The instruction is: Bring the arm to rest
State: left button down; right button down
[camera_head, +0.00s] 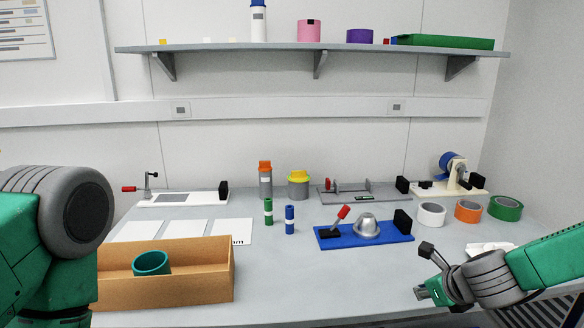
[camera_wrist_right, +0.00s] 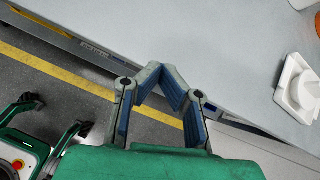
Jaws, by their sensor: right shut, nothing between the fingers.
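My right arm (camera_head: 550,262) comes in from the right in the head view. Its right gripper (camera_head: 421,292) is over the table's front right edge, pointing left. In the right wrist view the right gripper (camera_wrist_right: 158,70) has its fingertips together with nothing between them, near the table edge with the floor below. My left arm (camera_head: 50,225) shows at the left of the head view; its gripper is not in view.
A cardboard box (camera_head: 190,284) holding a teal ring (camera_head: 151,263) stands at the front left. A blue fixture (camera_head: 385,236) with a metal dome is at centre right. Tape rolls (camera_head: 467,212) stand at the right. A white tray (camera_wrist_right: 297,88) lies near the gripper. The front middle table is clear.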

jog(key=s+a+f+n+g, duration=0.2)
jog(key=s+f+n, duration=0.6)
jog(key=s+n, duration=0.15)
jog(key=s+a+f+n+g, duration=0.2)
jog(key=s+f+n, duration=0.55)
jog(key=s, duration=0.25)
jog(key=s+d+f+n+g, duration=0.1)
jog(key=s+n, duration=0.6)
jog(key=s, duration=0.1)
jog(key=s+d+f+n+g+h, duration=0.1)
jog(key=s+d+n+g, duration=0.1)
jog(key=s+n, duration=0.5)
jog(key=shift+s+d+f+n+g, duration=0.3)
jog(key=shift+s+n, duration=0.1)
jog(key=shift+s, duration=0.65)
